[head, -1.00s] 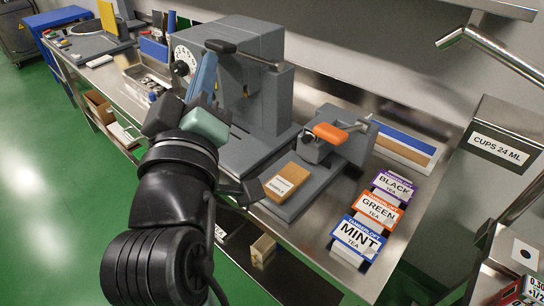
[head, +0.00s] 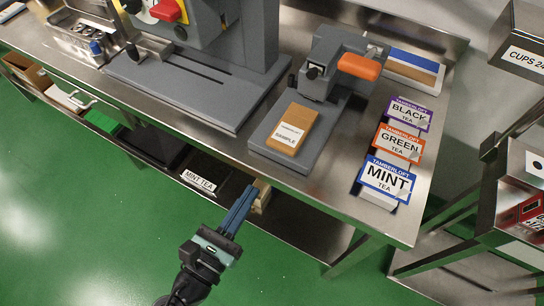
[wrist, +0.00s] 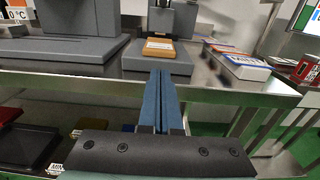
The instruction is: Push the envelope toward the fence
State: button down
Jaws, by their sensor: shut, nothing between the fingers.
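The envelope (head: 291,130) is a flat tan packet with a white "Tamberloft sample" label. It lies on the grey base plate (head: 265,148) of a small machine with an orange handle (head: 358,66). It also shows in the wrist view (wrist: 159,48). Grey upright parts of the machine (head: 322,82) stand behind its far end; I cannot tell which part is the fence. My gripper (head: 249,190) has its blue fingers shut and empty. It is in front of the bench edge, apart from the envelope. In the wrist view the fingertips (wrist: 160,74) point toward it.
Black, green and mint tea boxes (head: 385,183) stand to the right on the steel bench (head: 325,205). A larger grey machine (head: 190,85) stands to the left. Below is a shelf with a mint tea label (head: 198,181) and a small wooden block (head: 262,196).

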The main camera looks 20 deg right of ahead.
aim_at(279, 149)
jog(key=x, duration=1)
jog(key=shift+w, duration=0.15)
jog(key=x, duration=0.5)
jog(key=shift+w+d, duration=0.15)
